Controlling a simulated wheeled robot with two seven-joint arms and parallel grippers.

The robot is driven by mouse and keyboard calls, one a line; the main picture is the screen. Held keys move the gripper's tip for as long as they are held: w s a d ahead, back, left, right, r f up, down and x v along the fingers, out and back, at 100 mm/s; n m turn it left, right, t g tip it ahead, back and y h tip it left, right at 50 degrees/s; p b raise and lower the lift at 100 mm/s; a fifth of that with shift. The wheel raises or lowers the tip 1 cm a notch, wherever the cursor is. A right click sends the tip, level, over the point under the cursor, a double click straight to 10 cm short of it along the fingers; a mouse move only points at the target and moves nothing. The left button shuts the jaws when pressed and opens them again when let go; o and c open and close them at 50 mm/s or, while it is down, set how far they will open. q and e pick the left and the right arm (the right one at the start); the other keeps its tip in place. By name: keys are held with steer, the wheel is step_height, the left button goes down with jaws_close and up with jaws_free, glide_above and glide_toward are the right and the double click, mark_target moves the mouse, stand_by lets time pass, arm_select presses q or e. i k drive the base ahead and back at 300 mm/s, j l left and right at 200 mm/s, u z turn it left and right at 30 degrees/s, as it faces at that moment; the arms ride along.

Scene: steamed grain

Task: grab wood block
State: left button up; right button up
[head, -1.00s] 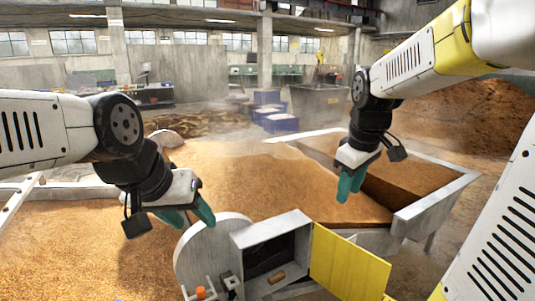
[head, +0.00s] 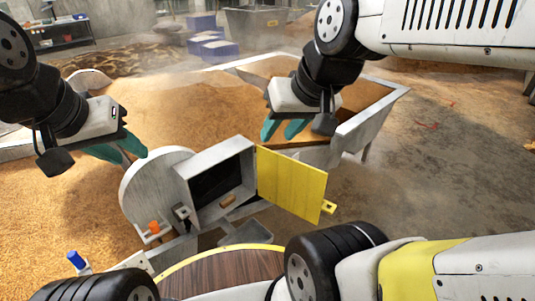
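A small tan wood block (head: 228,201) lies at the lower front edge of the opening of a grey metal box (head: 222,152). The box's yellow door (head: 291,184) stands swung open to the right. My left gripper (head: 121,153) is above the grain, left of the box, with its teal fingers apart and nothing between them. My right gripper (head: 283,131) hangs above and right of the box, behind the door's top edge in the picture. Its teal fingers are apart and empty. Neither gripper touches the block. The inside of the box is dark.
A round grey disc (head: 137,193) stands at the box's left. An orange knob (head: 154,227) and a blue-capped item (head: 77,260) are at lower left. A large grain-filled trough (head: 372,112) is behind. A round wooden top (head: 225,277) is at the bottom. Concrete floor at right is open.

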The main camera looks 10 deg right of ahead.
mark_target(230, 199)
steer(key=l+u, duration=0.25)
steer(key=l, duration=0.3)
steer(key=l+u, duration=0.2)
steer(key=l, duration=0.3)
steer(key=k+l+u, duration=0.1)
steer(key=l+u, duration=0.15)
steer(key=l, duration=0.25)
steer(key=k+l+u, duration=0.2)
steer(key=l, duration=0.35)
steer(key=l+u, duration=0.45)
steer(key=l, duration=0.35)
steer(key=l+u, duration=0.45)
steer(key=l, duration=0.35)
steer(key=k+l+u, duration=0.1)
steer(key=l, duration=0.2)
steer(key=k+l+u, duration=0.1)
steer(key=i+j+z, duration=0.15)
steer(key=j, duration=0.5)
steer(key=j+z, duration=0.15)
steer(key=j, duration=0.5)
steer(key=i+j+z, duration=0.15)
steer(key=j, duration=0.55)
steer(key=i, duration=0.3)
